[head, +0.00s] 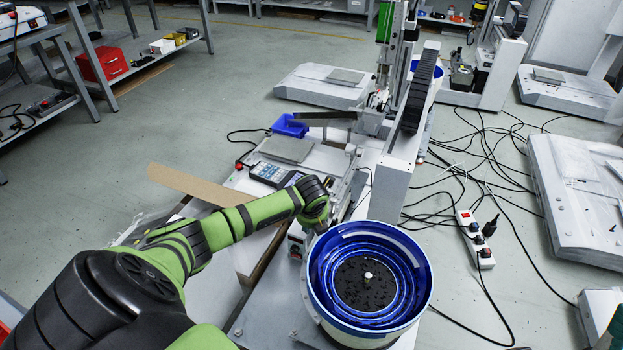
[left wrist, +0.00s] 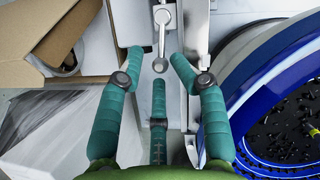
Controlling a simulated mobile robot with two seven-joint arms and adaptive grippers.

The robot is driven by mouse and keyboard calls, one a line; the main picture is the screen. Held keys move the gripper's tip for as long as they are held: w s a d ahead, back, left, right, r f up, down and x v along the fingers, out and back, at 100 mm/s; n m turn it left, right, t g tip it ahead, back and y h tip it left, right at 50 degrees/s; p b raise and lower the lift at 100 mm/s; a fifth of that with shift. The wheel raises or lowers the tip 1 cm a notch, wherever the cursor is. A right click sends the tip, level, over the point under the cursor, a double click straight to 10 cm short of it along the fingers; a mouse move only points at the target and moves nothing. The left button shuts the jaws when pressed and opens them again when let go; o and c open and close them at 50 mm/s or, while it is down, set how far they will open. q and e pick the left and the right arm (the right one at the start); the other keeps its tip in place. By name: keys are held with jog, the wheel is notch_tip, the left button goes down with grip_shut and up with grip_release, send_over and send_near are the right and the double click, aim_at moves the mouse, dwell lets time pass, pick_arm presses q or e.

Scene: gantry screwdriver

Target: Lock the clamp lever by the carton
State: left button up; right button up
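The clamp lever (left wrist: 161,38) is a silver bar with a round knob at its near end, seen in the left wrist view at top centre. Its pivot is at the picture's top edge. My left gripper (left wrist: 157,58) is open, its teal fingers spread left and right of the lever's knob, with a third finger below it. No finger visibly touches the lever. The open carton (left wrist: 98,50) is to the left of the lever, and its brown flap shows in the head view (head: 190,185). In the head view my left gripper (head: 318,212) hides the lever.
A blue-lined feeder bowl (head: 415,275) with black parts stands close to the right of my left gripper. A grey upright machine rail (head: 390,185) rises behind it. A handheld meter (head: 268,172) and a blue bin (head: 290,126) lie farther back. Cables and a power strip (head: 474,238) lie on the floor.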

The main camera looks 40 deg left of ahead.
pick_arm(q)
jog(key=v, duration=0.7)
jog(key=shift+r, duration=0.3)
jog(key=shift+s+d, duration=0.1)
jog(key=shift+s, duration=0.05)
